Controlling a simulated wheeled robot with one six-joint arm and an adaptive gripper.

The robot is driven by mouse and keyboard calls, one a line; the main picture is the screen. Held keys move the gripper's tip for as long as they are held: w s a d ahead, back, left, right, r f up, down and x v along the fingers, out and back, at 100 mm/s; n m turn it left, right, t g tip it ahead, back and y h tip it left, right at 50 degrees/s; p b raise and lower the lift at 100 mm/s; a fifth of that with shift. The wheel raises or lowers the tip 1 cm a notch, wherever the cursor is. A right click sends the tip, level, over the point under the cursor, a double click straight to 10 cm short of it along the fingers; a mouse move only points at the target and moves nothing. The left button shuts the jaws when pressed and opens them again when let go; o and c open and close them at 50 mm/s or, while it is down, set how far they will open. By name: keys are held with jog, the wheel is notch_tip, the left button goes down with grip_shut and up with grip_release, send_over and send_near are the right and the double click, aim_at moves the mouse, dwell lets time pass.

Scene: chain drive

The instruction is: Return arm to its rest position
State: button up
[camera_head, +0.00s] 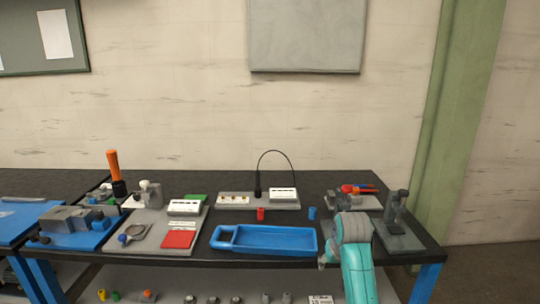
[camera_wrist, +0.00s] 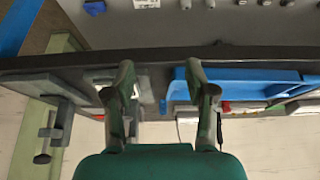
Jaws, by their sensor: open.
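My arm (camera_head: 358,268), teal with a grey joint, rises at the front right of the bench, in front of its edge and just right of the blue tray (camera_head: 268,253). In the wrist view my gripper (camera_wrist: 160,70) has its two dark fingers spread wide with nothing between them. The bench's front edge passes behind the fingers there. In the head view my gripper is mostly hidden by the arm.
A grey press-like stand (camera_head: 397,225) is right of my arm. Behind the tray are a red cylinder (camera_head: 261,214), a blue cylinder (camera_head: 312,213) and a grey board with a black cable (camera_head: 230,205). A blue vise (camera_head: 75,228) stands left. Small parts lie on the lower shelf (camera_head: 240,283).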

jog(key=s+f+t, duration=0.2)
jog(key=s+f, duration=0.6)
jog(key=f, duration=0.3)
jog(key=s+f+t, duration=0.1)
jog(key=s+f, duration=0.8)
jog(key=f, duration=0.2)
jog(key=s+f+t, duration=0.1)
jog(key=s+f, duration=0.2)
jog(key=s, duration=0.7)
jog(key=s+t, duration=0.2)
jog(key=s, duration=0.9)
jog(key=s+r+t, duration=0.3)
jog(key=s+r, duration=1.5)
jog(key=s, duration=0.5)
jog(key=shift+r+t, duration=0.2)
jog(key=shift+t, duration=0.1)
jog(key=shift+w, duration=0.1)
